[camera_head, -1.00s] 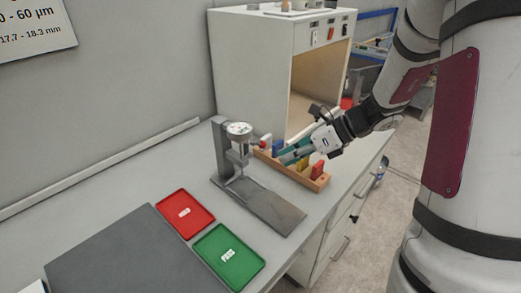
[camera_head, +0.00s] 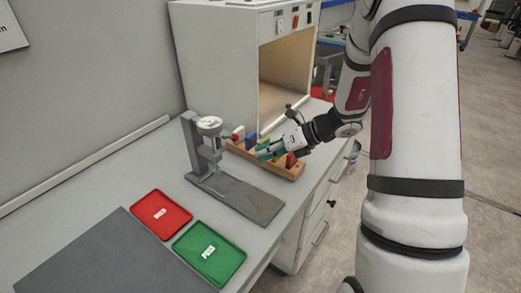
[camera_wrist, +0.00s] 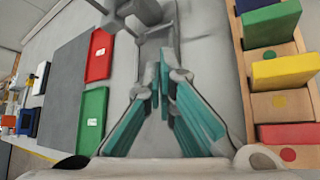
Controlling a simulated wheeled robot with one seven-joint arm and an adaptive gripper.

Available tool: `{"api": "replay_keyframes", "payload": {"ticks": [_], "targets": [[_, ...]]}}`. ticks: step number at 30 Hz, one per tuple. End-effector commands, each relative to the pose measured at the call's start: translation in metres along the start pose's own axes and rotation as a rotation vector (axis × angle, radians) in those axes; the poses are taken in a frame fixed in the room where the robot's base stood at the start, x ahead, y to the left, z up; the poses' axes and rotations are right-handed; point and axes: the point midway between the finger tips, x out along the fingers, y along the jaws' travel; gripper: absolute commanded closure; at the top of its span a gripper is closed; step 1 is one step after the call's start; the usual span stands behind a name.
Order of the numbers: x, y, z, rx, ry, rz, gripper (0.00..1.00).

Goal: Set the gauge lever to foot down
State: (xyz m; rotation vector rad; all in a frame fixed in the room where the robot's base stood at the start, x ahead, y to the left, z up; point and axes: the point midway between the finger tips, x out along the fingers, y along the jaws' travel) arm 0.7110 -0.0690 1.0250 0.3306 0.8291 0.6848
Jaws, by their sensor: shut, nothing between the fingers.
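The gauge stand (camera_head: 190,150) is grey, with a round white dial (camera_head: 209,122) on its upright and a long flat base plate (camera_head: 245,197). A small red knob (camera_head: 237,136) shows just right of the dial; I cannot tell whether it is the lever's end. The foot under the dial is too small to judge. My gripper (camera_head: 262,154), with teal fingers, is right of the dial, in front of the block rack as seen here, apart from the gauge. In the wrist view my gripper (camera_wrist: 163,65) is shut and empty, pointing toward the grey stand (camera_wrist: 150,12).
A wooden rack (camera_head: 292,173) of coloured blocks stands close behind my gripper. A red tray (camera_head: 147,224) and a green tray (camera_head: 185,249) lie left of the base plate, beside a dark grey mat (camera_head: 95,255). A white cabinet (camera_head: 222,60) stands behind.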

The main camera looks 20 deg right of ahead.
Motion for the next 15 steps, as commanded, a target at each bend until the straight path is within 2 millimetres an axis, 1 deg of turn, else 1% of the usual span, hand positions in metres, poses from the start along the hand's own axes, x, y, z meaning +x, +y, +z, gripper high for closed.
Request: {"api": "replay_keyframes", "payload": {"ticks": [1,12,15], "targets": [[0.01,0.001,-0.001,0.001,0.003,0.005,1.0],[0.082,0.001,-0.002,0.0,0.004,0.003,1.0],[0.072,0.001,0.017,-0.006,-0.001,-0.001,1.0]]}}
